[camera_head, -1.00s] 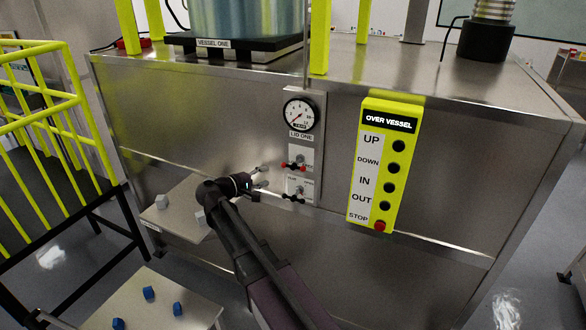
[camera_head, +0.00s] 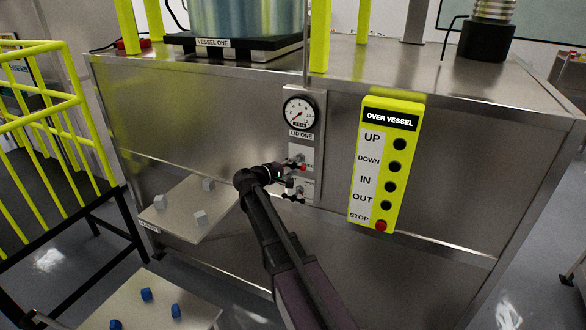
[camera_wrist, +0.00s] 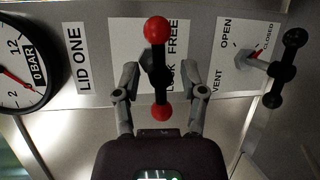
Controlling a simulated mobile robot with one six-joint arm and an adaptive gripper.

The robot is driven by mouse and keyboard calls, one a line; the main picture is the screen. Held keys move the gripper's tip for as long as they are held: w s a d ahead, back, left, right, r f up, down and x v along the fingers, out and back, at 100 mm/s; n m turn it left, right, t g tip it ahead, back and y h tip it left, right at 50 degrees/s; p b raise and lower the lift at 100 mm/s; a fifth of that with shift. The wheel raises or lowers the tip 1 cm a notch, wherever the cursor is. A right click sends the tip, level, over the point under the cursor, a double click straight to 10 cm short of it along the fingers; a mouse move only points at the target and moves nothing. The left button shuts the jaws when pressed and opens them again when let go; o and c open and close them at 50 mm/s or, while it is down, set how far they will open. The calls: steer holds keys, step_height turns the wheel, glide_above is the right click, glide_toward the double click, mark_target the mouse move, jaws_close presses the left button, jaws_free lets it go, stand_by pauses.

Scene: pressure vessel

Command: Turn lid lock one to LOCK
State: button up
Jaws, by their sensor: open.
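The lid lock handle (camera_wrist: 157,70) is a dark bar with a red ball at each end, on a panel plate marked LOCK and FREE. In the wrist view it stands upright in the picture and partly covers the LOCK word. My gripper (camera_wrist: 159,75) is open, with one finger on each side of the handle's middle; I cannot tell if they touch it. In the head view my gripper (camera_head: 284,172) is at the panel and partly hides the lock handle (camera_head: 303,166).
The vent handle (camera_wrist: 285,70) with black balls is close beside the lock, at OPEN and CLOSED labels. The LID ONE gauge (camera_head: 299,113) is above. A yellow OVER VESSEL button box (camera_head: 386,165) is to the right. A shelf with grey cubes (camera_head: 172,225) is left.

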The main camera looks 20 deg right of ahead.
steer(key=shift+w+d, duration=0.1)
steer(key=shift+d, duration=0.2)
jaws_close()
steer(key=shift+f+m, duration=0.1)
steer(key=shift+m, duration=0.3)
steer(key=shift+c, duration=0.2)
jaws_free()
steer(key=shift+o, duration=0.2)
